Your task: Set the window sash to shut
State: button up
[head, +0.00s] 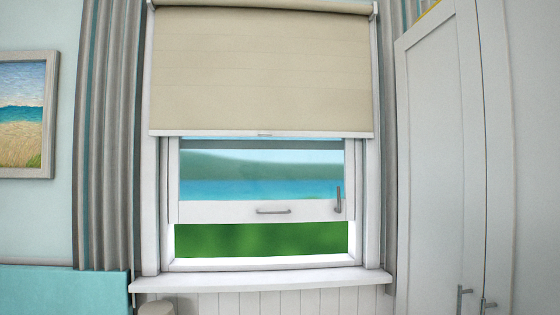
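The white window sash (222,211) is in the middle of the head view. It is raised, with an open gap below its bottom rail showing green outside. A horizontal grey handle (273,211) is on the bottom rail. A vertical grey lever (338,200) is at the sash's right side. The white window frame (152,225) surrounds it, and the upper part of the sash is hidden behind a blind. My gripper is not in view.
A beige roller blind (262,70) covers the window's upper half. The sill (260,280) looks clear. Striped grey and teal curtains (108,140) hang at both sides. A tall white cabinet (440,160) stands at right, and a teal panel (60,290) is at lower left.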

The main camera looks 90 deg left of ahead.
aim_at(197, 211)
jog(key=u, duration=0.4)
jog(key=i, duration=0.15)
jog(key=u, duration=2.65)
jog(key=k, duration=0.85)
jog(key=u, duration=0.15)
jog(key=i, duration=0.85)
